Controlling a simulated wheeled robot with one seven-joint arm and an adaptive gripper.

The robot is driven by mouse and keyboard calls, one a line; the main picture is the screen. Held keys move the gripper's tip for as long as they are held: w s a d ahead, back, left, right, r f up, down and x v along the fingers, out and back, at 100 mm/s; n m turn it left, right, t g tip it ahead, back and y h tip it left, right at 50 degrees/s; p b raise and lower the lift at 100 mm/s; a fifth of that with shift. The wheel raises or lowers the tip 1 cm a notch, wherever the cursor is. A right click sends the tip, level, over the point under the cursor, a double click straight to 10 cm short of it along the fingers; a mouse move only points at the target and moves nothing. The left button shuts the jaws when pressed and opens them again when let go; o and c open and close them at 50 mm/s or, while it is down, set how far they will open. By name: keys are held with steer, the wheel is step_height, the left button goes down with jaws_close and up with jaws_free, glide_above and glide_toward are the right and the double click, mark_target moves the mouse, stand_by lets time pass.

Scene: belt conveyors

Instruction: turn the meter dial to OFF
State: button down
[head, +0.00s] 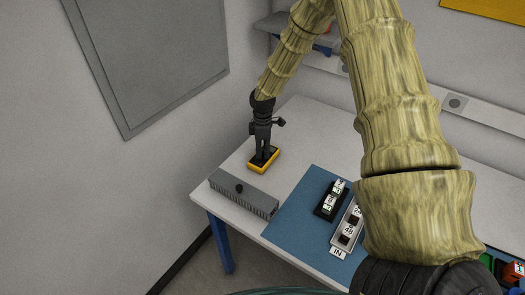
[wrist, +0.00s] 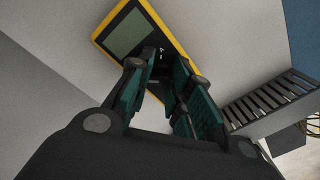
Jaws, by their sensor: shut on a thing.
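The meter (head: 252,166) is a yellow-edged, dark-faced box lying on the white table near the left wall. In the wrist view the meter (wrist: 180,60) shows a grey-green blank screen (wrist: 124,35) at its upper left. My gripper (head: 263,151) points down onto the meter. In the wrist view my gripper (wrist: 156,68) has its green-padded fingers close around the dark dial (wrist: 152,54) below the screen, shut on it. The fingers cover most of the dial, so I cannot read its pointer or marks.
A blue mat (head: 287,219) holds a black block (head: 325,207) and a grey panel (head: 337,236) marked IN.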

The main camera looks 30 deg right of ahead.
steer(key=c, duration=1.3)
jaws_free()
steer(key=shift+o, duration=0.2)
steer(key=shift+r, duration=0.1)
step_height(320, 180, up, 12)
steer(key=shift+w+d, duration=0.15)
steer(key=shift+w, duration=0.15)
